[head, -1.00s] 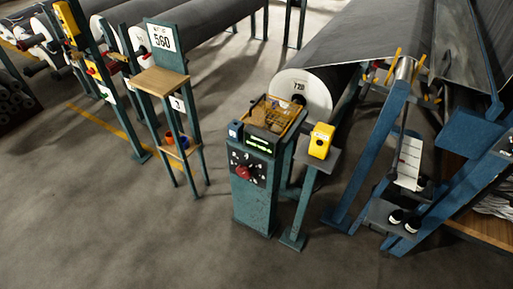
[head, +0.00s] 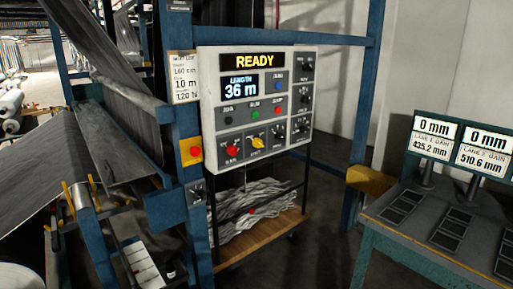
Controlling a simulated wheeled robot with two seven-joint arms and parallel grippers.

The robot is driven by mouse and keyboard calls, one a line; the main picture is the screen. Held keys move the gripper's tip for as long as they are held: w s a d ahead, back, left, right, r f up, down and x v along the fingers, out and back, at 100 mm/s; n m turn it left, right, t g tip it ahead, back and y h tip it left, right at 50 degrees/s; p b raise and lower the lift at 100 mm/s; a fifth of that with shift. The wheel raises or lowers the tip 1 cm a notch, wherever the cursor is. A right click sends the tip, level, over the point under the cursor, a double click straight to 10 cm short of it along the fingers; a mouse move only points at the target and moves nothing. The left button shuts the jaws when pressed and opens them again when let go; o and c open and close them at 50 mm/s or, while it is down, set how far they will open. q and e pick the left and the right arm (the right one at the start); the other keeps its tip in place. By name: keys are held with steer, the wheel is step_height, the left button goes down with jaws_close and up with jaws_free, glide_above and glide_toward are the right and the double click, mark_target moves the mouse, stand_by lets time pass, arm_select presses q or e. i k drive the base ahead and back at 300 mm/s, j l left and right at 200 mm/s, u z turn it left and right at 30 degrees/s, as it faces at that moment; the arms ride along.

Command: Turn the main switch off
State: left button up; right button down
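A white control panel (head: 220,110) with rotary knobs and buttons hangs on a blue frame in the middle of the head view. Its display (head: 254,61) reads READY and the smaller one (head: 241,85) reads 36 m under LENGTH. The bottom row has a red knob (head: 232,152), a yellow knob (head: 257,142) and a black knob (head: 277,131). More black knobs (head: 306,68) run up the right side. The labels are too small to tell which knob is the main switch. Neither of my grippers is in view.
A red button on a yellow box (head: 190,151) and a small knob box (head: 196,192) sit on the blue post. A wooden shelf (head: 262,240) holds grey cloth below the panel. A desk (head: 400,240) with two displays stands right. Grey floor (head: 325,245) shows between.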

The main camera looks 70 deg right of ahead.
mark_target(232, 150)
steer(key=z, duration=2.1)
